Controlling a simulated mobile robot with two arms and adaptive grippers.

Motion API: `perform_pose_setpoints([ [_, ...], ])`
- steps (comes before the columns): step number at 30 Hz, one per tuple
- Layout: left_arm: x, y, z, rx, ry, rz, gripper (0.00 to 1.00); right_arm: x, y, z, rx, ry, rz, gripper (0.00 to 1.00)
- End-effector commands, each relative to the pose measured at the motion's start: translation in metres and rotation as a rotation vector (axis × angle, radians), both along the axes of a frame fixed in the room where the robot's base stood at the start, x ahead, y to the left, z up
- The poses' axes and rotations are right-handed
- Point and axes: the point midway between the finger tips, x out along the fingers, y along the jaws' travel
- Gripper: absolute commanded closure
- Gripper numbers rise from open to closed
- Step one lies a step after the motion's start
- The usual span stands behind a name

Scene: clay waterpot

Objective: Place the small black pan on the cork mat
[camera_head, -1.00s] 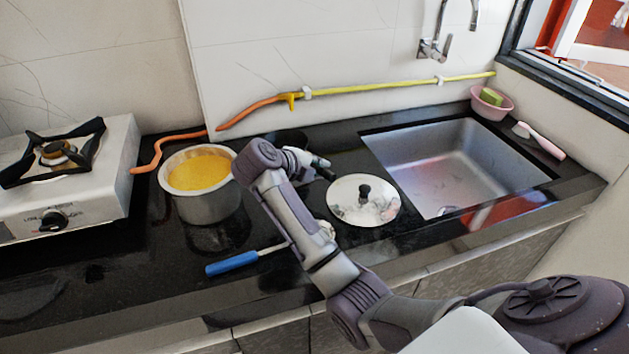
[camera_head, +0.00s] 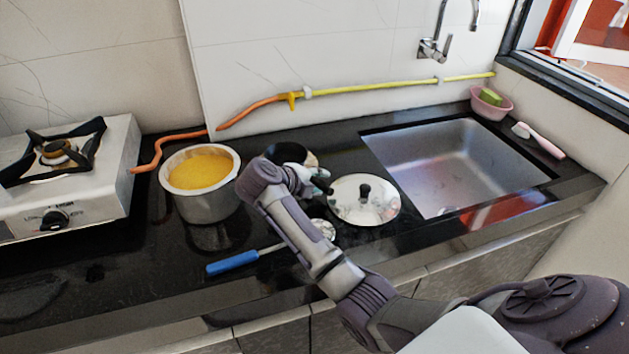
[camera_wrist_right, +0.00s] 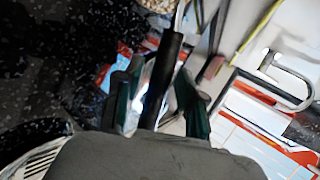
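The small black pan (camera_head: 288,152) is on the counter behind my right wrist in the head view, dark against dark stone and partly covered. A pale tan patch (camera_head: 312,159), probably the cork mat, shows at its right edge; whether the pan rests on it is unclear. A speckled tan edge (camera_wrist_right: 158,5) tops the wrist view. My right gripper (camera_head: 322,184) is low beside the pan. In the wrist view a black handle (camera_wrist_right: 167,68) lies between the fingers (camera_wrist_right: 160,95), which look apart with gaps beside it. My left gripper is out of view.
A metal pot (camera_head: 208,205) with yellow content stands left. A steel lid (camera_head: 382,208) with a black knob lies close right of my gripper. A blue-handled ladle (camera_head: 232,262) lies in front. The sink (camera_head: 455,165) is right, the stove (camera_head: 95,190) far left.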

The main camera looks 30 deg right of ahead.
Motion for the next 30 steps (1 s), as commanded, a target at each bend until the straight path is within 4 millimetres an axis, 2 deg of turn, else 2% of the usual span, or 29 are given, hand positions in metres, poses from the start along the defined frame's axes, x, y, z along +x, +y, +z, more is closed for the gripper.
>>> perform_pose_setpoints([
  [8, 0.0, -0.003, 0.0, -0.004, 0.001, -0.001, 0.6, 0.0, 0.0, 0.0, 0.0, 0.001, 0.001, 0.56],
  [11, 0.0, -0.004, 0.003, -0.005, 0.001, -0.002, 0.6, 0.001, 0.0, 0.007, -0.002, -0.002, 0.002, 0.56],
  [14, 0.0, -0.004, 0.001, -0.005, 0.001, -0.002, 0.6, -0.002, 0.013, 0.011, 0.001, -0.001, 0.004, 0.56],
  [24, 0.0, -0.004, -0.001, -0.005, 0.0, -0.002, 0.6, -0.018, 0.07, 0.051, 0.003, -0.001, 0.003, 0.56],
  [30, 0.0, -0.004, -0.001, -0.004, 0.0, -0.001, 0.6, -0.025, 0.09, 0.067, 0.002, -0.001, 0.001, 0.56],
])
